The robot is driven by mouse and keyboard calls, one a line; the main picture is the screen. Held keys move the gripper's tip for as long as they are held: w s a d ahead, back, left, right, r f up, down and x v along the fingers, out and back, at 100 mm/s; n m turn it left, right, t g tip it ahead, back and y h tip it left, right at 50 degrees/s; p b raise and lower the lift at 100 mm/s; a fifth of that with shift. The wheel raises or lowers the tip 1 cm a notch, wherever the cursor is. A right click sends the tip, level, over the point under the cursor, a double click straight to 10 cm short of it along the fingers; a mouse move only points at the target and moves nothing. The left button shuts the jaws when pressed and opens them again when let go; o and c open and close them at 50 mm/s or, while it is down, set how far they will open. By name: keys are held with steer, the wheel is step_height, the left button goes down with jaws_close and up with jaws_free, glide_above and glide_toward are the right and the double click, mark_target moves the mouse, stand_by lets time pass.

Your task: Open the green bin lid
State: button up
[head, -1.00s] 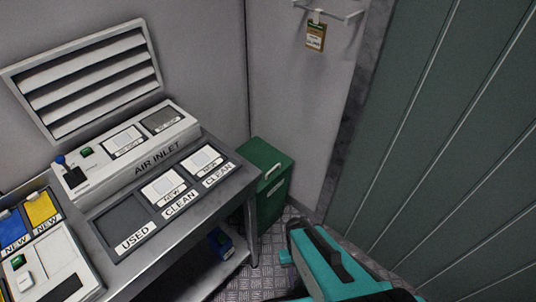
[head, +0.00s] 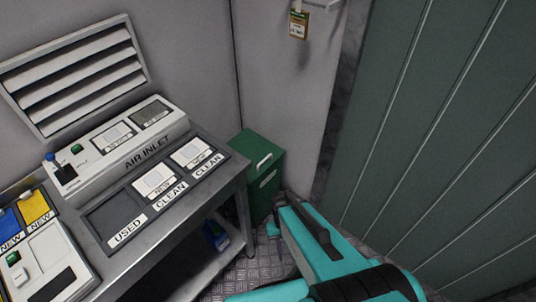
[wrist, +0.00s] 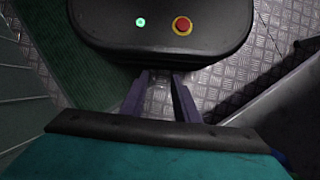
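The green bin (head: 262,196) stands on the floor in the corner, right of the metal bench, in the head view. Its green lid (head: 246,150) lies flat and shut, with a pale handle (head: 265,161) along its front edge. A second pale strip sits lower on the bin's front. My teal arm is in front and to the right of the bin and overlaps its lower right part. My gripper (wrist: 160,92) shows in the wrist view with its two fingers apart over bare floor, nothing between them. The bin is not recognisable in the wrist view.
The metal bench (head: 176,238) at left carries trays marked used and clean and an air inlet panel (head: 140,150). A blue object (head: 216,235) lies on its lower shelf. A ribbed green wall (head: 430,130) closes off the right. A tag (head: 298,25) hangs above.

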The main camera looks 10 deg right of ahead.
steer(key=w+r+m+t, duration=0.2)
steer(key=w+r+m, duration=0.35)
steer(key=w, duration=0.95)
step_height(320, 180, up, 24)
steer(key=m+t+y, duration=0.1)
steer(key=m+t, duration=0.4)
glide_above(266, 159)
steer(key=s+d, duration=0.2)
steer(key=shift+a+r+n, duration=0.1)
steer(key=shift+r+n, duration=0.05)
steer(key=shift+n, duration=0.1)
steer(key=shift+w+a+f, duration=0.25)
steer(key=shift+w+f, duration=0.1)
steer(key=shift+f, duration=1.9)
steer(key=shift+w+a+f, duration=0.3)
steer(key=shift+w+f, duration=0.05)
steer(key=shift+f, duration=1.9)
steer(key=shift+w+a+f, duration=0.25)
steer(key=shift+w+f, duration=0.1)
steer(key=shift+f, duration=1.9)
steer(key=shift+c, duration=0.4)
jaws_close()
